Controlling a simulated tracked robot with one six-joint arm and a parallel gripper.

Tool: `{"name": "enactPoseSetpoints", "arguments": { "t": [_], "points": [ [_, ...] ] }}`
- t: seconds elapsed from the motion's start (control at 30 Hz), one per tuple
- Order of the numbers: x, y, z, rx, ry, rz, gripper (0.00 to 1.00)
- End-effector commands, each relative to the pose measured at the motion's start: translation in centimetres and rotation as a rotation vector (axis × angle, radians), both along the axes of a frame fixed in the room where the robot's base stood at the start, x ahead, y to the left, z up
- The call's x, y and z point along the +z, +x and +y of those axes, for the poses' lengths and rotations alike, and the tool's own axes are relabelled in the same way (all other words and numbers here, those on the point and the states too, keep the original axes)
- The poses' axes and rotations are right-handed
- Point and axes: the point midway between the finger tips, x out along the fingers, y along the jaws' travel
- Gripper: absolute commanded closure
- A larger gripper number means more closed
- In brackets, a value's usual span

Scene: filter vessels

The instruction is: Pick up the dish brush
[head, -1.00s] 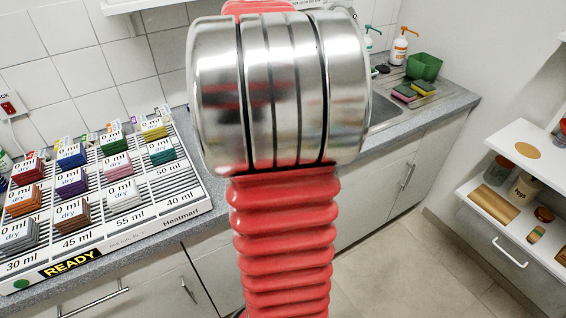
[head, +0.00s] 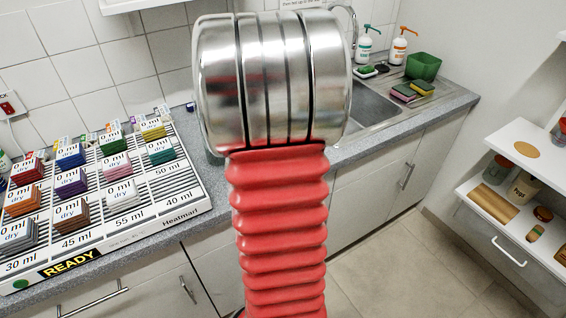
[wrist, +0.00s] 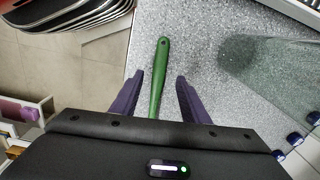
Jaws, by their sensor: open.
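In the wrist view a green handle (wrist: 160,62), which looks like the dish brush's, lies on the speckled grey counter (wrist: 205,50). Its rounded end points to the top of the picture; its other end, with any bristles, is hidden behind my gripper's dark body. My gripper (wrist: 159,76) is open, with one purple finger on each side of the handle and a gap on both sides. In the head view my arm blocks the middle, and neither the brush nor the gripper can be made out.
A clear glass vessel (wrist: 275,75) with blue feet stands right of the gripper. In the head view, a slatted white rack (head: 105,200) of coloured blocks is at left. The sink (head: 370,108), soap bottles (head: 366,45), green tub (head: 424,66) and sponges (head: 403,92) are at right.

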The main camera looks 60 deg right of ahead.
Motion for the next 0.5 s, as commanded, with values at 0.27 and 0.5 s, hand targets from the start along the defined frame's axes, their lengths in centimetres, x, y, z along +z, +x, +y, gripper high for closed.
{"name": "enactPoseSetpoints", "arguments": {
  "t": [0.27,0.5],
  "points": [
    [-3.2,-0.1,-0.4,0.0,0.003,0.003,0.59],
    [-5.0,0.0,-0.4,0.0,0.0,0.0,0.59]
  ]
}}
